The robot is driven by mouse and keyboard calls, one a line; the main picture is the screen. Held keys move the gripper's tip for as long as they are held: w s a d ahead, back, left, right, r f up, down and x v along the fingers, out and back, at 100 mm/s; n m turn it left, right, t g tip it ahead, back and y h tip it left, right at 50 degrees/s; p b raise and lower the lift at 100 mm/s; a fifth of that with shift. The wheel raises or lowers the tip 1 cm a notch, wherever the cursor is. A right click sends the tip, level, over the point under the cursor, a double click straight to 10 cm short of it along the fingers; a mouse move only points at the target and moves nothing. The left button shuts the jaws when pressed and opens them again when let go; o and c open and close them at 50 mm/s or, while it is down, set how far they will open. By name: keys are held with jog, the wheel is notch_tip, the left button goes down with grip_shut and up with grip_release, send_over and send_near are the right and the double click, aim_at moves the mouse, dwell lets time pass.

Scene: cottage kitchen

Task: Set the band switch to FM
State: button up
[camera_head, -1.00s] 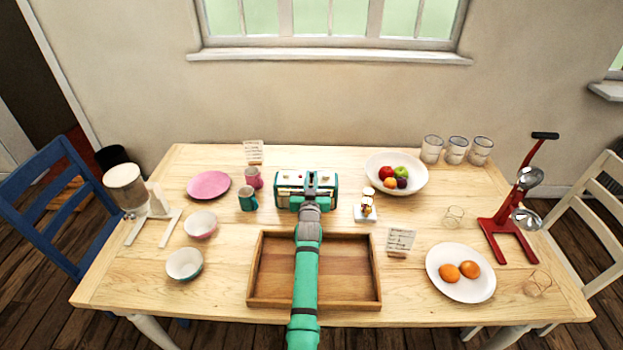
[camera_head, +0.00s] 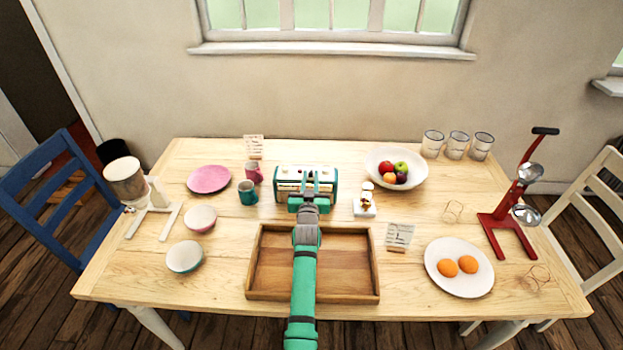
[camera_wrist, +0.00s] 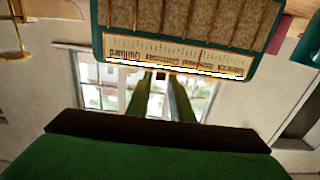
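A teal and cream radio (camera_head: 289,184) stands on the table behind the wooden tray. My gripper (camera_head: 311,188) is in front of it and hides part of its front. In the wrist view the radio (camera_wrist: 190,22) appears upside down, with its brown speaker grille and a cream dial strip (camera_wrist: 170,52). My gripper's two green fingers (camera_wrist: 161,80) point toward the dial edge, with a gap between them and nothing held. I cannot tell whether they touch the radio. The band switch and its setting cannot be made out.
An empty wooden tray (camera_head: 251,282) lies under my arm. A teal mug (camera_head: 247,193) and pink mug (camera_head: 254,173) stand left of the radio. A small white-based figurine (camera_head: 365,207) and a fruit bowl (camera_head: 378,163) stand right. A written card (camera_head: 399,236) is nearer the front.

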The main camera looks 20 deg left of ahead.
jog(key=v, duration=1.1)
dwell(0.5)
